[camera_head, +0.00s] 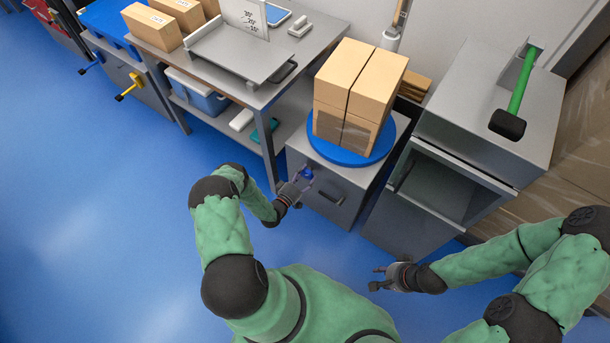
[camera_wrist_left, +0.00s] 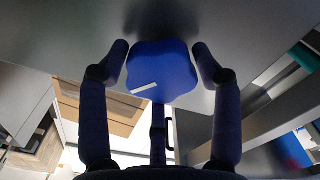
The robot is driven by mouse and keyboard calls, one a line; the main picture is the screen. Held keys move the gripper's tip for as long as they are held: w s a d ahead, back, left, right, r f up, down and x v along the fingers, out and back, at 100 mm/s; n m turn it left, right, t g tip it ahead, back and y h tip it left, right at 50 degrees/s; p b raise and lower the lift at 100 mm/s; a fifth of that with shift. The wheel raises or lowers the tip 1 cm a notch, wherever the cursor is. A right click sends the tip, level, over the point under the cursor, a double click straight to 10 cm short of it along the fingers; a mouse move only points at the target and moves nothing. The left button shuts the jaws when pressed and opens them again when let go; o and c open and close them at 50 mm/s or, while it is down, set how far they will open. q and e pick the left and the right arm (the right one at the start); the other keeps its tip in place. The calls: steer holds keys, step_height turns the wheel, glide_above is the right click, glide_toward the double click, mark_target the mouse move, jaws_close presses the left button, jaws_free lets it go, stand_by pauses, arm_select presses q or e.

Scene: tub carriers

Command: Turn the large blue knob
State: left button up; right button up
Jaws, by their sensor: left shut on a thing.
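The large blue knob (camera_wrist_left: 163,68) is on the front of a grey cabinet (camera_head: 345,183). It has a lobed rim and a short white mark at its lower left in the left wrist view. In the head view the knob (camera_head: 306,174) is small and partly covered by my left gripper (camera_head: 300,181). My left gripper (camera_wrist_left: 161,55) is shut on the knob, one finger on each side. My right gripper (camera_head: 376,278) is open and empty, low in front of the grey cabinets.
A blue round turntable (camera_head: 343,157) on the cabinet carries taped cardboard boxes (camera_head: 358,85). A handle (camera_head: 332,196) sits beside the knob. A green-handled mallet (camera_head: 517,85) lies on the right cabinet. A bench (camera_head: 296,75) stands left. The blue floor at left is clear.

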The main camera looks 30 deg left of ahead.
arm_select(q)
steer(key=n, duration=0.3)
steer(key=a+n, duration=0.1)
steer(key=shift+w+r, duration=0.25)
steer(key=shift+n, duration=1.8)
steer(key=shift+a, duration=0.1)
steer(key=o, duration=1.1)
steer(key=shift+f, duration=0.15)
steer(key=shift+s+d, duration=0.15)
steer(key=shift+d, duration=0.1)
steer(key=shift+s+f, duration=0.1)
steer(key=shift+s, duration=0.1)
steer(key=s, duration=0.7)
steer(key=s+a, duration=0.1)
steer(key=s, duration=0.3)
steer(key=shift+s, duration=0.3)
